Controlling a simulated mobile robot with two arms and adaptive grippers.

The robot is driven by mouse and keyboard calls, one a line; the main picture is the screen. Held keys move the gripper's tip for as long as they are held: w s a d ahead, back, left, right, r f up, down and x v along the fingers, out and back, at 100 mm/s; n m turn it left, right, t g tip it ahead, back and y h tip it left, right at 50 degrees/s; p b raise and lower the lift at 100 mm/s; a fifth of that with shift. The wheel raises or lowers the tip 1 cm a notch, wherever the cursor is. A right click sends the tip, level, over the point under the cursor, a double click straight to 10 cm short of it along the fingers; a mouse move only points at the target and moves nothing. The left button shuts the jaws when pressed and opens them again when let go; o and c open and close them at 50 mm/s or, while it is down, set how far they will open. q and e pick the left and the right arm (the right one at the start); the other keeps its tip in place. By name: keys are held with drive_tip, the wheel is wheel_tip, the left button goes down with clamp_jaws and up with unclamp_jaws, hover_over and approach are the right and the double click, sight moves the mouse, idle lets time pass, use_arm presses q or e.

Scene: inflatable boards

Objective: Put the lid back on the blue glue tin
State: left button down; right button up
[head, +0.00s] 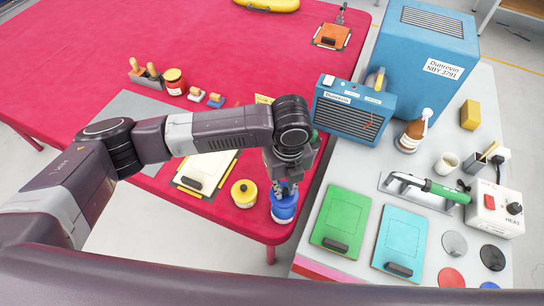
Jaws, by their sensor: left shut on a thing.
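The blue glue tin (284,213) stands upright at the near right corner of the red table. My left gripper (286,189) points down right over the tin and is shut on the tin's lid, which is mostly hidden by the fingers. The lid is at or just above the tin's top; I cannot tell whether it touches the rim. My right gripper is not in view.
A yellow tin (244,194) stands close to the left of the blue tin. A clipboard (207,171) lies behind it. On the grey table to the right are a green board (341,215), a cyan board (401,240) and a blue heater (353,112).

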use_arm(q)
drive_tip(key=shift+s+f, duration=0.1)
drive_tip(key=shift+s, duration=0.15)
drive_tip(key=shift+d+f+b, duration=0.1)
drive_tip(key=shift+f+b, duration=0.35)
drive_tip(key=shift+d+f+b, duration=0.1)
drive_tip(key=shift+f+b, duration=0.45)
drive_tip(key=shift+b, duration=0.1)
wheel_tip(320, 180, down, 2)
drive_tip(key=shift+f+b, duration=0.15)
drive_tip(key=shift+b, duration=1.1)
drive_tip(key=shift+f+b, duration=0.3)
drive_tip(key=shift+f, duration=0.8)
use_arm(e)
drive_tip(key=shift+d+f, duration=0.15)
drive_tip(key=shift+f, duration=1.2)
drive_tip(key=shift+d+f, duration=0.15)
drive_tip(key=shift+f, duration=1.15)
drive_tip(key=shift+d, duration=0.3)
use_arm(q)
drive_tip(key=shift+p, duration=0.3)
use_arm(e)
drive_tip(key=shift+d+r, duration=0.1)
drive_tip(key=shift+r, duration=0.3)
use_arm(q)
drive_tip(key=shift+r+p, duration=0.1)
drive_tip(key=shift+p, duration=0.25)
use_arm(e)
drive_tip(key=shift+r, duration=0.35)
